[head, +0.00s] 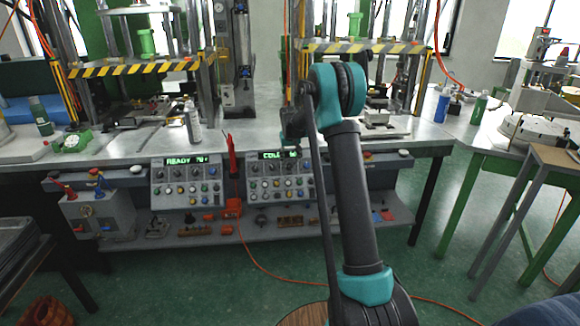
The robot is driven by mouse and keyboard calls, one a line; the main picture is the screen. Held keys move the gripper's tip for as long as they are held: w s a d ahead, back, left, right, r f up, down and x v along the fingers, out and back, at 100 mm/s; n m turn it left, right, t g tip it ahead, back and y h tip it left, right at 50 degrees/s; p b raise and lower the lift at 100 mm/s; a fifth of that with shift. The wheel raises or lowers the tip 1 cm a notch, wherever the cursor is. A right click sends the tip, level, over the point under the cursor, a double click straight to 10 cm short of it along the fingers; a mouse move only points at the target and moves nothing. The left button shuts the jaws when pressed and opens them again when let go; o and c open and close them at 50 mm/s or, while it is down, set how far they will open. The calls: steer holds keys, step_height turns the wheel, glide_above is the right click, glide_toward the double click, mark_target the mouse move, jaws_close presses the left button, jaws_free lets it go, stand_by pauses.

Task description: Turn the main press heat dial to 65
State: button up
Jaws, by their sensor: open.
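Two grey control panels hang on the front of the press bench. The left panel (180,184) has a green display (186,161) that seems to read READY and a number near 70. The right panel (281,182) has a green display (279,155) that seems to read COLD, its end unclear. Both carry rows of small knobs and coloured buttons. The heat dial and its setting are too small to tell, as is which panel is the main press's. My arm rises in front, just right of the right panel. My gripper cannot be made out.
Two presses with yellow-black striped bars (135,67) stand on the metal bench (120,148). A lower shelf (270,232) holds small parts. An orange cable (262,275) crosses the green floor. A green-legged table (505,158) stands right, a dark rack (18,250) left.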

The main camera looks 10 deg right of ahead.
mark_target(290, 167)
steer(key=x, duration=0.6)
jaws_close()
stand_by(0.3)
